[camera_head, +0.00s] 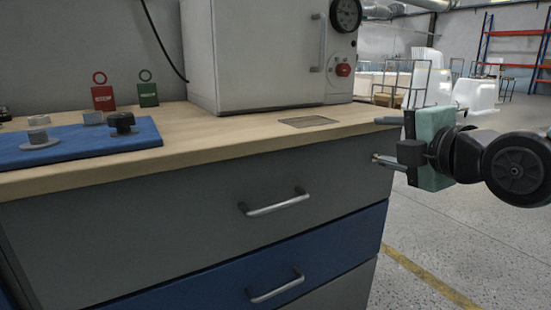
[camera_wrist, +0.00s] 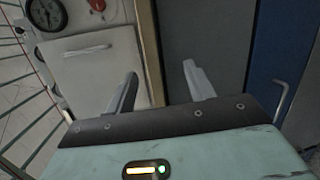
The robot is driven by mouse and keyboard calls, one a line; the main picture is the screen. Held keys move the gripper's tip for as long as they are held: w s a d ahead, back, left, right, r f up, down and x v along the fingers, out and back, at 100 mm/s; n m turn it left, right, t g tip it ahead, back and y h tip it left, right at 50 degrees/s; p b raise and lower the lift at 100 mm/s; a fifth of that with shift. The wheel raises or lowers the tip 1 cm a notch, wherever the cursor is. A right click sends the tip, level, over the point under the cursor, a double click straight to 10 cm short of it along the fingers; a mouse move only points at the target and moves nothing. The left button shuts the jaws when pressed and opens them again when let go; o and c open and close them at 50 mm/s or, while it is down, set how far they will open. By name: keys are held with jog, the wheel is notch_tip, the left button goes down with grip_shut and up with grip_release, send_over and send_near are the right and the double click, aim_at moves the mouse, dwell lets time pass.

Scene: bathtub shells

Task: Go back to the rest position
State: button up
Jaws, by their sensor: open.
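My gripper (camera_head: 376,141) is at the right of the head view, just off the right end of the workbench (camera_head: 215,148). Its two fingers point left toward the bench end and are spread apart. In the wrist view my gripper (camera_wrist: 158,90) is open, with nothing between its fingers. The arm reaches in from the right edge of the head view.
A white cabinet (camera_head: 262,60) with a gauge and red knob stands on the bench. A blue board (camera_head: 75,150) with metal and black pieces lies left. Red (camera_head: 103,97) and green (camera_head: 148,94) tagged blocks stand behind it. Drawers (camera_head: 225,205) are shut.

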jog(key=s+a+f+m+g, duration=0.3)
jog(key=s+f+m+g, duration=0.1)
jog(key=f, duration=0.2)
jog(key=s+a+f+m+g, duration=0.3)
jog(key=s+f, duration=0.1)
jog(key=f, duration=0.3)
jog(key=s+d+f+m+g+h, duration=0.15)
jog(key=s+f+m+g, duration=0.25)
jog(key=s, duration=0.4)
jog(key=s+a+f+m+g+h, duration=0.1)
jog(key=s+f+m+g+h, duration=0.25)
jog(key=s, duration=0.45)
notch_tip(320, 180, up, 34)
jog(key=p, duration=3.3)
jog(key=shift+d+m+g+y, duration=0.25)
jog(key=shift+m+g+y, duration=0.1)
jog(key=shift+m, duration=0.1)
jog(key=shift+f, duration=0.15)
jog(key=shift+c, duration=0.3)
